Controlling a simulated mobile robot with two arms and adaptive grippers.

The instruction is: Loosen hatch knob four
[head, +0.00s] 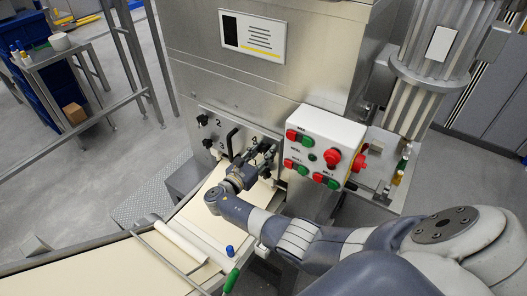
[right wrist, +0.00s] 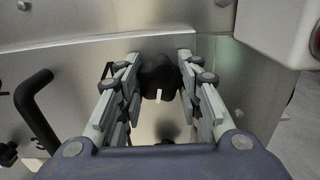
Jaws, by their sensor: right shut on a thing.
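The metal hatch panel (head: 222,128) is on the front of the steel machine. Two black knobs, an upper one (head: 202,120) and a lower one (head: 208,143), sit at its left side, with a black bar handle (head: 231,142) beside them. My right gripper (head: 268,152) is at the panel's right side and covers what is there. In the right wrist view my right gripper (right wrist: 160,82) is shut on a black knob (right wrist: 158,72) with a white mark pointing down. The knob's number is not readable. My left gripper is out of view.
A control box (head: 320,145) with red and green buttons is just right of my right gripper. A pale conveyor belt (head: 135,262) lies below, with a green-handled tool (head: 231,280) and a blue-topped item (head: 229,251) near its edge. The handle (right wrist: 35,108) stands left of the fingers.

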